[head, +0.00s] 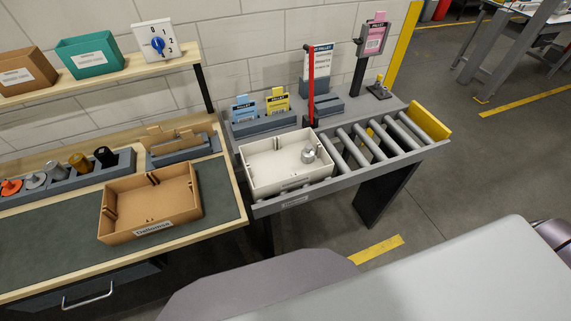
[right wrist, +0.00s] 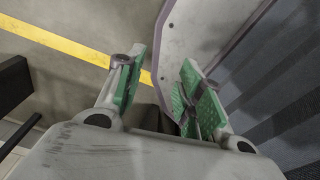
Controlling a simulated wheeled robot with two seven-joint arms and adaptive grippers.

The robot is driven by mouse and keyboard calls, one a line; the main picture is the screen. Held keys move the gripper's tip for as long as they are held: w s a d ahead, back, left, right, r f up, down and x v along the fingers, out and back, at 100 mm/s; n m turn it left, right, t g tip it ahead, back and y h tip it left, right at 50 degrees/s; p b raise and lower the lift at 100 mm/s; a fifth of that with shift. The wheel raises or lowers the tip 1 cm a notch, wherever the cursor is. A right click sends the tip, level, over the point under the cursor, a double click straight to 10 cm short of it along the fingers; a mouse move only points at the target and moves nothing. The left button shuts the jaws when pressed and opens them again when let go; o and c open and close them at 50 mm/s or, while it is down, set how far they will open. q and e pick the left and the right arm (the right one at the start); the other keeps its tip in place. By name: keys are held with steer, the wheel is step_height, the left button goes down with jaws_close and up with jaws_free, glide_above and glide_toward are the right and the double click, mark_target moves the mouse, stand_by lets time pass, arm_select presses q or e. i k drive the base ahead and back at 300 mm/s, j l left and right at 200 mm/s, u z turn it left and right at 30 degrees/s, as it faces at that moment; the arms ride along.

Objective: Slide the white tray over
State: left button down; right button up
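The white tray (head: 272,165) sits at the left end of the roller conveyor (head: 365,147) in the head view. A small silver can (head: 309,155) stands inside it near its right wall. My right gripper (right wrist: 158,84) shows only in the right wrist view. Its green-padded fingers are spread apart with nothing between them, above the floor and away from the tray. My left gripper is outside both views.
Bare rollers lie right of the tray, up to a yellow end stop (head: 428,121). A red upright lever (head: 311,88) stands behind the tray. A brown tray (head: 124,208) sits on the bench at left.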

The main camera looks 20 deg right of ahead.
mark_target(274, 165)
steer(key=k+j, duration=0.1)
steer(key=j, duration=0.35)
steer(key=k+j, duration=0.1)
steer(key=j, duration=0.3)
steer(key=k+j, duration=0.15)
steer(key=j, duration=0.3)
steer(key=k+j, duration=0.1)
steer(key=j, duration=0.35)
